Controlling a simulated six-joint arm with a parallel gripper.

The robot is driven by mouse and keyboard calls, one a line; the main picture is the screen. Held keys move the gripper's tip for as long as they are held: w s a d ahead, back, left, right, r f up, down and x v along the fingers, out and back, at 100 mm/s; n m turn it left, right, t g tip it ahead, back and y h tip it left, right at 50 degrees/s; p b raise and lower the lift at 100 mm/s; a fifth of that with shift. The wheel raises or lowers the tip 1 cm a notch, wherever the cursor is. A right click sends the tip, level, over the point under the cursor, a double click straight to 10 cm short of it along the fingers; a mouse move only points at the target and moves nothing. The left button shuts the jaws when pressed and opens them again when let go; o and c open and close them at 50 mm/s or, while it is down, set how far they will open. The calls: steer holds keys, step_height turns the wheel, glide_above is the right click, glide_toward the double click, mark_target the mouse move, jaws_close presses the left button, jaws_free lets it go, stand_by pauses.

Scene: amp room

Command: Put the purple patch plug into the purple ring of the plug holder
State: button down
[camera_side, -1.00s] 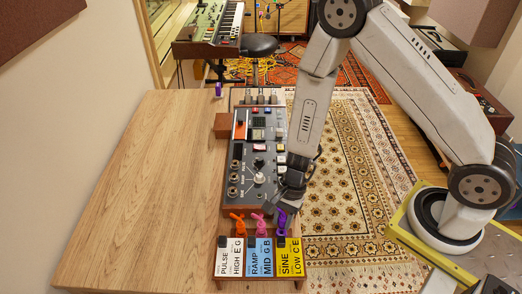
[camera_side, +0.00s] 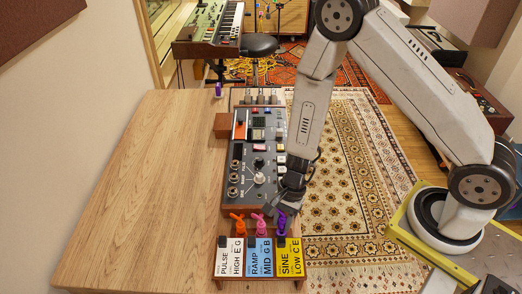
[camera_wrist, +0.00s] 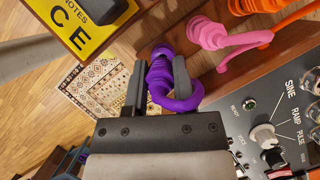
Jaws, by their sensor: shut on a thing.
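The purple patch plug (camera_wrist: 160,75) is between the two dark fingers of my gripper (camera_wrist: 161,80) in the wrist view, with its purple cable curling to the right. My gripper (camera_side: 284,208) is shut on this plug. In the side view the plug (camera_side: 281,222) is at the right end of the wooden plug holder (camera_side: 260,284), behind the yellow SINE LOW card. A pink plug (camera_side: 258,221) and an orange plug (camera_side: 238,222) stand to its left.
A grey synth box (camera_side: 246,185) with knobs lies behind the holder, close to my gripper. Another small purple thing (camera_side: 218,90) stands at the table's far edge. The left side of the table (camera_side: 150,190) is clear.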

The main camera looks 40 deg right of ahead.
steer(key=shift+f, duration=1.05)
stand_by(1.9)
jaws_free()
stand_by(0.5)
steer(key=shift+r, duration=0.2)
steer(key=shift+r, duration=3.3)
